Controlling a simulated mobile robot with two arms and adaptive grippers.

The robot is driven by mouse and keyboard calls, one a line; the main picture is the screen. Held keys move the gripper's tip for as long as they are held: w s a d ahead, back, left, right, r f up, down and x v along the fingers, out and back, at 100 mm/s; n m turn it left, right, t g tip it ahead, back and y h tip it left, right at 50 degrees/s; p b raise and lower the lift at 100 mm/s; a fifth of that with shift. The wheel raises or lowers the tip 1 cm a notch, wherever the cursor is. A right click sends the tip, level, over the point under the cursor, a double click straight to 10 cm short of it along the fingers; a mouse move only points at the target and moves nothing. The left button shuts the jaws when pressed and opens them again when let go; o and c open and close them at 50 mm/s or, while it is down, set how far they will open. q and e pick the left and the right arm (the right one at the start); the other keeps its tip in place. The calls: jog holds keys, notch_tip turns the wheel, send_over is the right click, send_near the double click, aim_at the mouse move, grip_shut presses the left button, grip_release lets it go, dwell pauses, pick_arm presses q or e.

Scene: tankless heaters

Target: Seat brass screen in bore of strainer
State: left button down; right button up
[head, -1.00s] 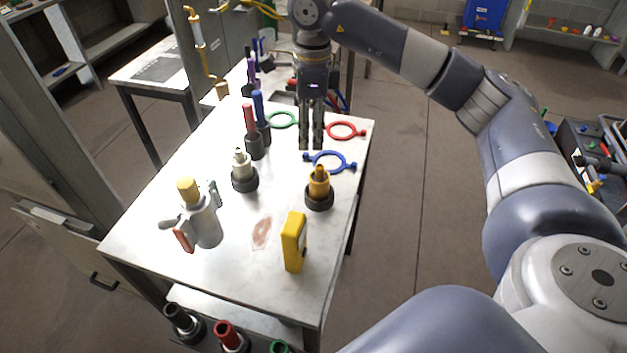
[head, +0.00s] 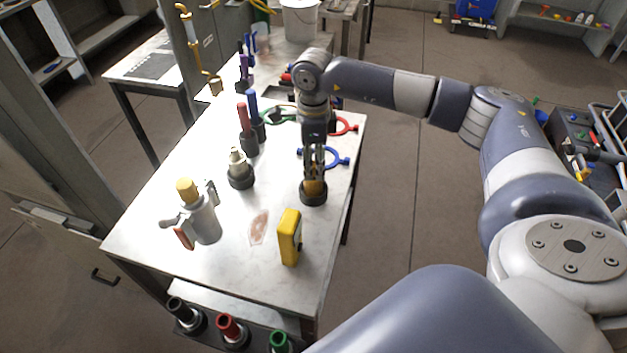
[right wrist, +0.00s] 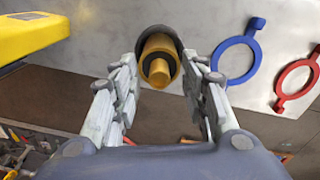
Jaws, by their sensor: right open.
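The brass screen (head: 314,188) is a gold stepped cylinder standing upright in a black ring holder at the table's right side. It also shows in the right wrist view (right wrist: 158,58), end-on between my fingers. My right gripper (head: 314,168) points down over it, open, with one finger on each side; in the right wrist view the gripper (right wrist: 160,72) shows gaps between fingers and screen. The strainer appears to be the grey body (head: 206,222) with a yellow top and red-faced part at the table's left front. Its bore cannot be seen. My left gripper is out of view.
A yellow box-shaped device (head: 289,238) stands in front of the screen. A pale fitting (head: 239,170) in a black holder is to its left. Blue (head: 342,161) and red (head: 349,125) rings lie behind. The front middle of the table (head: 225,268) is mostly clear.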

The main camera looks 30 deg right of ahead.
jog(key=shift+a, duration=0.1)
jog(key=shift+c, duration=0.6)
grip_shut()
jog(key=shift+r, duration=0.1)
